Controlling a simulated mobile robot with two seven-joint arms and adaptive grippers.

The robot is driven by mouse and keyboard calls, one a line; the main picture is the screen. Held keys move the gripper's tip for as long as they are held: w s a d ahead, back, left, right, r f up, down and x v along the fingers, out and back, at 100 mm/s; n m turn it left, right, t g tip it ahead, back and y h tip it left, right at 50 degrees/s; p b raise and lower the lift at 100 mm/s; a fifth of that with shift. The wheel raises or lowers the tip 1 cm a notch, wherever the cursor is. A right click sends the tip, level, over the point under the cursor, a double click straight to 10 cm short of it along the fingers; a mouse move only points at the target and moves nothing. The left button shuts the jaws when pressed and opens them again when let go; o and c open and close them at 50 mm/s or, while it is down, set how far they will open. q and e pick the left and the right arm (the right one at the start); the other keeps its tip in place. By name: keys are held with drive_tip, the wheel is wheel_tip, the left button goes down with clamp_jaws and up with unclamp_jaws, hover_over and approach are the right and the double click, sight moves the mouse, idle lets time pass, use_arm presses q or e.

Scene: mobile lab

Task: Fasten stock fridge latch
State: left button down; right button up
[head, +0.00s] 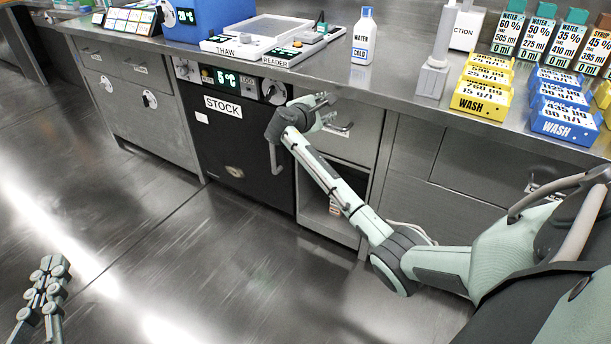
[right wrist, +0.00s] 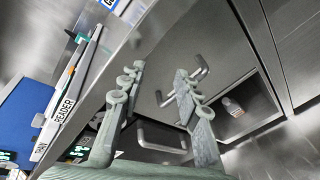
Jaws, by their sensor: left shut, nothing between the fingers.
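The stock fridge (head: 235,150) is a black-fronted unit under the counter, with a STOCK label and a green 5 °C display. Its door appears closed, with a vertical handle (head: 276,150) at its right edge. A round dark-and-white fitting (head: 273,92), possibly the latch, sits at the panel's upper right. My right gripper (head: 326,103) is just right of this fitting, below the counter edge. In the right wrist view its fingers (right wrist: 158,82) are spread and empty before the drawer front. My left gripper (head: 52,268) is shut and empty over the floor at lower left.
A drawer handle (right wrist: 200,68) lies close to my right fingers. The counter edge runs above them. A thaw unit (head: 238,47), a reader (head: 287,54) and a cold water bottle (head: 363,36) stand above. The floor before the fridge is clear.

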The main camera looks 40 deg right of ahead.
drive_tip(key=s+a+f+m+y, duration=0.2)
drive_tip(key=a+f, duration=0.3)
drive_tip(key=f, duration=0.3)
drive_tip(key=s+a+f+m+y, duration=0.2)
drive_tip(key=a+f+m+y, duration=0.2)
drive_tip(key=f, duration=0.4)
drive_tip(key=shift+a+m+y, duration=0.3)
drive_tip(key=shift+a+y, duration=0.2)
drive_tip(key=shift+a, duration=0.05)
